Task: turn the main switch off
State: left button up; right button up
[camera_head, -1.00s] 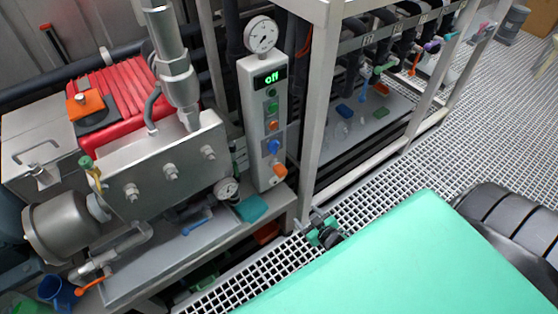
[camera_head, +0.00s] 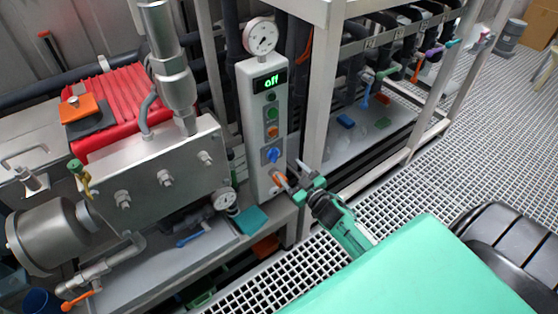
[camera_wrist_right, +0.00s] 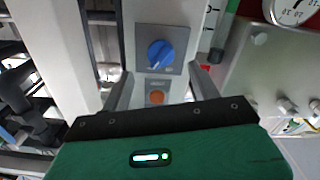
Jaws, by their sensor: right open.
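Which one is the main switch is not labelled readably. My right gripper (camera_head: 295,181) is open at the bottom of the box. In the right wrist view the blue knob (camera_wrist_right: 160,54) lies ahead, and the orange knob (camera_wrist_right: 157,97) shows between the spread fingers. My left gripper is out of view.
A pressure gauge (camera_head: 261,37) tops the box. A steel block with pipes (camera_head: 155,170) stands left, with a small gauge (camera_head: 225,199) beside the box's foot. A white frame post (camera_head: 320,100) rises close to the right. Grating floor (camera_head: 440,140) is open at right.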

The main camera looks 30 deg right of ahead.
aim_at(275, 155)
jog(key=w, duration=0.6)
jog(key=shift+w+a, duration=0.3)
jog(key=shift+w, duration=0.1)
jog(key=c, duration=1)
